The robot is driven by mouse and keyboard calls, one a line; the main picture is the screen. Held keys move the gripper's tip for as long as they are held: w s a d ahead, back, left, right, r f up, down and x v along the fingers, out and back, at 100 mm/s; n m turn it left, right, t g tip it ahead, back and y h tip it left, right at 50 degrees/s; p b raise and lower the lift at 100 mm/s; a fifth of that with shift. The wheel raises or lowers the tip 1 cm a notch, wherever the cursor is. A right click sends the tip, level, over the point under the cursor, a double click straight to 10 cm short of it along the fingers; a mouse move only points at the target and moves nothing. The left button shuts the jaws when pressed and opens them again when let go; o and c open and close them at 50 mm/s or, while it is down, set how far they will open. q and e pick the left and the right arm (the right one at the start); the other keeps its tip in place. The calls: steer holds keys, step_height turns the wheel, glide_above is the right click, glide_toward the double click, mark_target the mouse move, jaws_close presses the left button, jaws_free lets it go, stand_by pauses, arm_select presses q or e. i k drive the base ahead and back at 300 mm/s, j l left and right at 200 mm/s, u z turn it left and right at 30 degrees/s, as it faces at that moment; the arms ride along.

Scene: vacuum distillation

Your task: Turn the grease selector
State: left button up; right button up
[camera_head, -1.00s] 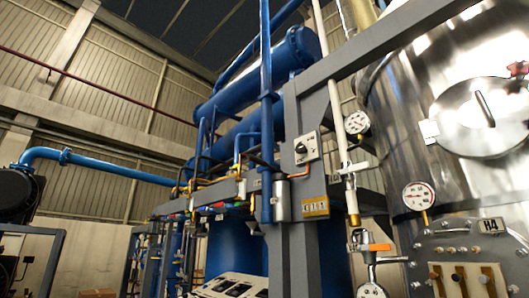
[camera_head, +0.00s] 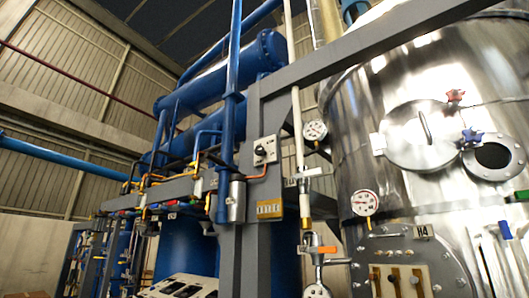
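A small light grey switch box with a black rotary knob (camera_head: 261,151) is fixed to the grey steel column (camera_head: 252,215) near the middle of the view. It looks like a selector, but its lettering is too small to read, so I cannot confirm that it is the grease one. A bent orange line runs from beside the box toward a small metal cylinder (camera_head: 237,201) at lower left. Neither of my grippers shows in this view, and nothing touches the knob.
A large shiny steel vessel (camera_head: 350,125) with an open round port (camera_head: 493,158) and a dial gauge (camera_head: 364,202) fills the right. Blue pipes and a blue horizontal tank (camera_head: 225,75) stand left of centre. A sloping control panel (camera_head: 185,287) is at the bottom.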

mark_target(259, 150)
steer(key=i+j, duration=0.15)
steer(key=j, duration=0.25)
steer(key=i+j, duration=0.15)
steer(key=j, duration=0.3)
steer(key=i+j+z, duration=0.1)
steer(key=j, duration=0.3)
steer(key=i+j, duration=0.2)
steer(key=j, duration=0.2)
steer(key=i+j+z, duration=0.1)
steer(key=j, duration=0.35)
steer(key=i+j, duration=0.2)
steer(key=j, duration=0.25)
